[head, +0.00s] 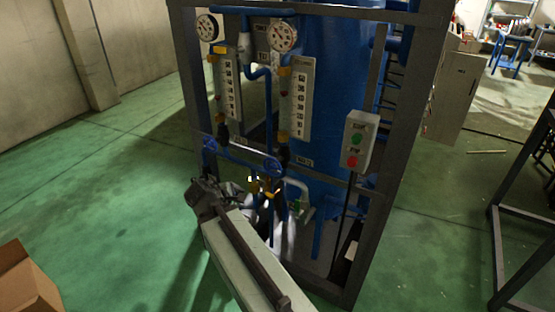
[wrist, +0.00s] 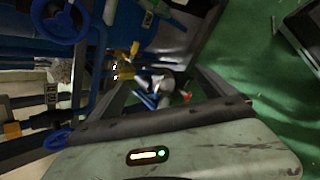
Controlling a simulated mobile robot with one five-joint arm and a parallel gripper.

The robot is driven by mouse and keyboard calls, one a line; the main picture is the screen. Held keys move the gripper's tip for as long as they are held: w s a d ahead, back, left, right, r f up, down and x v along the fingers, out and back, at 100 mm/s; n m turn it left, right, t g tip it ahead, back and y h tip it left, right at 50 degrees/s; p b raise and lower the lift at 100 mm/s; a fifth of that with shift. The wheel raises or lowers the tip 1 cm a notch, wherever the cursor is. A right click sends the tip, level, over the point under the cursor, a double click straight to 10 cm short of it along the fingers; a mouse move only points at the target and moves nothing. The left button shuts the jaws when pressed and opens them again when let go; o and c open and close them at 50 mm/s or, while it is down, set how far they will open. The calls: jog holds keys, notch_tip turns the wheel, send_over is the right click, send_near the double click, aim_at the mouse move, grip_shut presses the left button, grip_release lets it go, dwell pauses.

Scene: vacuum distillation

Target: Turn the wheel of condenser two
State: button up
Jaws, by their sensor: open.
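Two blue hand wheels show on the front of the rig in the head view: a left wheel (head: 210,146) and a right wheel (head: 272,166), below the two scaled flow tubes. I cannot read which one is condenser two. The wrist view shows one blue wheel at the top left (wrist: 60,18) and another at the lower left (wrist: 57,140). My gripper (wrist: 164,80) is open, its dark fingers apart with no wheel between them. In the head view my arm reaches the rig's lower front, below the wheels; the fingertips are hard to make out there.
A dark frame post (head: 395,150) and a control box with green and red buttons (head: 358,140) stand right of the wheels. Yellow fittings (head: 258,187) sit just below them. A cardboard box (head: 25,283) is at lower left. The green floor to the left is clear.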

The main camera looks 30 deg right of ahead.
aim_at(276, 162)
jog(key=w+d+r+n+t+h+b, duration=0.1)
jog(key=d+r+n+h+b, duration=0.1)
jog(key=d+n, duration=0.1)
jog(key=w+d+r+n+t+h+b, duration=0.1)
jog(key=d+r+n+t+h+b, duration=0.1)
jog(key=d+r+n+h+b, duration=0.1)
jog(key=w+d+r+n+t+h+b, duration=0.1)
jog(key=w+d+r+n+h+b, duration=0.1)
jog(key=d+n+h+b, duration=0.1)
jog(key=shift+w+d+r+n+t, duration=0.1)
jog(key=shift+d+r+n+t, duration=0.35)
jog(key=shift+n, duration=0.55)
jog(key=shift+s+d+f+g+h+b, duration=0.2)
jog(key=shift+d+f+b, duration=0.2)
jog(key=shift+b, duration=0.2)
jog(key=shift+s+d+f+g+h+b, duration=0.1)
jog(key=shift+d+f+h+b, duration=0.2)
jog(key=shift+b, duration=0.25)
jog(key=shift+d, duration=0.25)
jog(key=x, duration=0.7)
jog(key=shift+d, duration=0.35)
jog(key=c, duration=1.4)
